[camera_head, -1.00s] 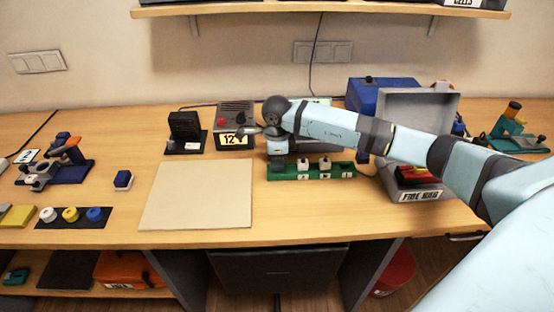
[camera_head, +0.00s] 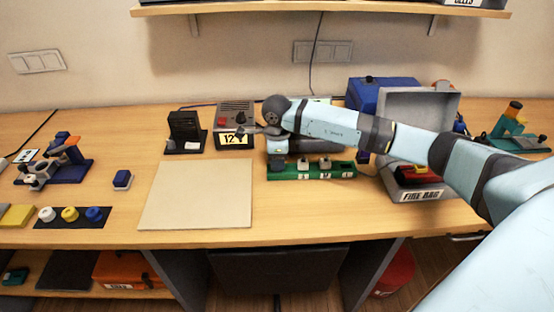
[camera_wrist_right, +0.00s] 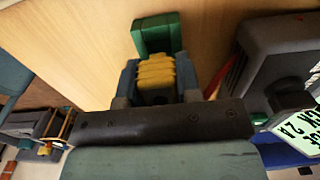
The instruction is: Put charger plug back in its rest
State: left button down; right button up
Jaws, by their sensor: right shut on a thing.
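My right gripper (camera_head: 277,152) points down beside the left end of the green numbered strip (camera_head: 312,172). In the right wrist view its two blue-grey fingers (camera_wrist_right: 158,80) are shut around a yellow ribbed piece (camera_wrist_right: 156,73), which I take to be the charger plug. A green block (camera_wrist_right: 158,36) shows just beyond it; I cannot tell whether it is part of the plug. The grey charger box (camera_head: 235,115) with its 12V label stands just left of the gripper. The plug's rest cannot be made out. My left gripper is out of view.
A beige mat (camera_head: 196,194) lies clear at the front. A dark stand (camera_head: 186,132) is left of the charger box. An open grey case (camera_head: 416,112) with a fire bag label stands under my right arm. A red wire (camera_wrist_right: 221,75) runs close beside the fingers.

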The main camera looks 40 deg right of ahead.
jog(key=shift+f+b, duration=0.6)
jog(key=shift+f, duration=0.25)
jog(key=o, duration=1)
notch_tip(320, 180, up, 14)
jog(key=shift+f, duration=0.1)
